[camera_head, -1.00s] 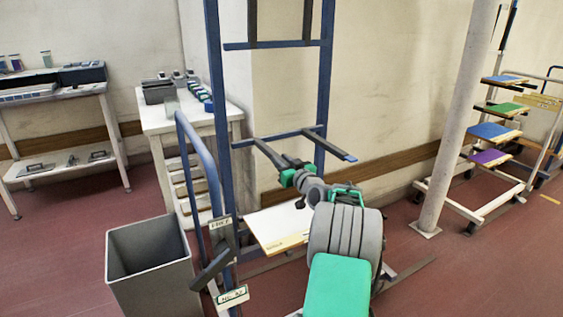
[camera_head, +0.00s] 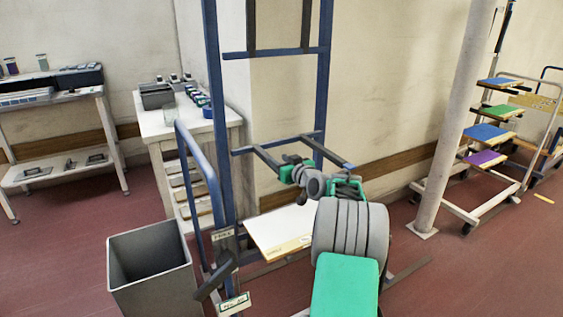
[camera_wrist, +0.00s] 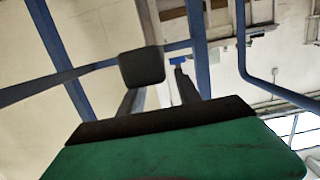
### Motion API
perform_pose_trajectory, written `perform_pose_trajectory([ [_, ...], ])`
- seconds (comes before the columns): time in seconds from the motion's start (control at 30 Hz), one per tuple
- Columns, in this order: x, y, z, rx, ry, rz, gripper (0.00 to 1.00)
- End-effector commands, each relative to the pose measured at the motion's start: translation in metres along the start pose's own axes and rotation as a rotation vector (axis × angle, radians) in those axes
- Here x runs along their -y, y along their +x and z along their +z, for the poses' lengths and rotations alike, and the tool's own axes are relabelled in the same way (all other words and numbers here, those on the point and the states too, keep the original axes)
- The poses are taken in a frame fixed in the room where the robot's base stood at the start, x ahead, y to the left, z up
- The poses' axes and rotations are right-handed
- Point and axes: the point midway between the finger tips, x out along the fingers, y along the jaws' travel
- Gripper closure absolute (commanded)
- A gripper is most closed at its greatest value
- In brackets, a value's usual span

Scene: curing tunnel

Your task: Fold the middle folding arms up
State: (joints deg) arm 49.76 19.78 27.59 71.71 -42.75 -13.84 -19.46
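The blue upright rack (camera_head: 216,110) carries two middle folding arms, left (camera_head: 266,159) and right (camera_head: 328,153). Both stick out toward me from a crossbar, roughly level. My gripper (camera_head: 294,164) is at the free end of the left middle arm, close to or touching it; which I cannot tell. Its fingers are small and partly overlap that arm, so the opening between them is unclear. The wrist view looks upward past a green, dark-edged part and a dark block (camera_wrist: 141,68), with blue rack bars (camera_wrist: 198,45) behind.
Two dark upper arms (camera_head: 251,25) stand upright against the rack. Below, a white board (camera_head: 281,231) lies at the lower level. A grey bin (camera_head: 152,268) stands at front left. A pole (camera_head: 452,130) and a cart with coloured boards (camera_head: 491,131) are at right.

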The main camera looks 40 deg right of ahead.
Motion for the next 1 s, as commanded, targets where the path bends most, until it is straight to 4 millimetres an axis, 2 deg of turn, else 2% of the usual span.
perform_pose_trajectory([
  [0.33,-0.002,-0.003,0.0,0.0,0.0,0.002,0.53],
  [0.47,-0.003,-0.021,-0.002,0.0,0.0,0.005,0.53],
  [0.7,-0.003,-0.069,-0.001,-0.001,0.0,0.005,0.53],
  [0.83,-0.002,-0.078,0.0,0.0,0.0,0.002,0.53],
  [1.0,-0.001,-0.079,0.001,0.0,0.0,0.001,0.53],
])
